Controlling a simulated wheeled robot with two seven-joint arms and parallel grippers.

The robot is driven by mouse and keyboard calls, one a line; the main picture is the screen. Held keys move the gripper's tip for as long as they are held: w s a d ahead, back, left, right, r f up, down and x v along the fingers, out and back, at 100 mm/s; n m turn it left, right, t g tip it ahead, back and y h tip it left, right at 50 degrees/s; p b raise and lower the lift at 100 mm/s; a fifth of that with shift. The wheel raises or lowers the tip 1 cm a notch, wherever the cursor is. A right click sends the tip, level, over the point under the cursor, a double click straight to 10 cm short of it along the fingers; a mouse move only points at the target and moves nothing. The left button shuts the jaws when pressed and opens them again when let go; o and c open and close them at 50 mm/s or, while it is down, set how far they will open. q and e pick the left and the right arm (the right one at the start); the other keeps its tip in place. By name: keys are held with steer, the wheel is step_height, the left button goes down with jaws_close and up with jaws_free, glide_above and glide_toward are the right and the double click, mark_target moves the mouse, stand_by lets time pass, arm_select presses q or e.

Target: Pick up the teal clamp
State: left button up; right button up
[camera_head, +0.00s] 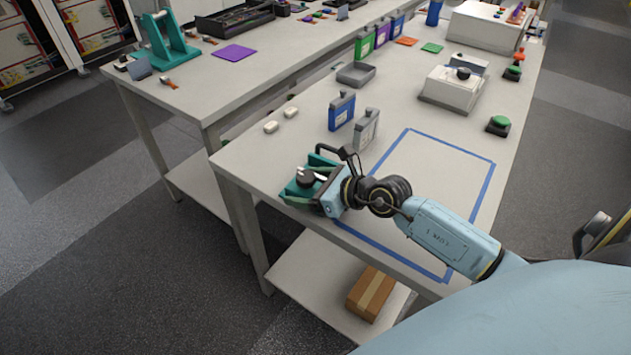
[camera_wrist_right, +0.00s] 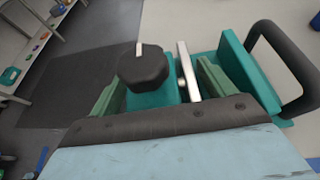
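The teal clamp (camera_head: 322,160) sits at the near left corner of the front table. It has a teal body, a black round knob and a black curved handle. My right gripper (camera_head: 306,180) is at the clamp, with its green fingers spread around the part with the knob. In the right wrist view, the knob (camera_wrist_right: 144,66) and a teal block lie between the fingers (camera_wrist_right: 165,90), and a teal jaw (camera_wrist_right: 248,75) stands outside the right finger. The fingers look apart; contact with the clamp is not clear. My left gripper is not in view.
A blue bottle (camera_head: 341,110) and a grey bottle (camera_head: 366,128) stand behind the clamp, near two small white pieces. A blue tape outline (camera_head: 463,227) bounds a clear area to the right. The table's edge is close. A teal stand (camera_head: 165,45) is on the other table.

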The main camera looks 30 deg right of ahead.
steer(key=c, duration=1.2)
steer(key=shift+r, duration=0.2)
steer(key=shift+c, duration=0.3)
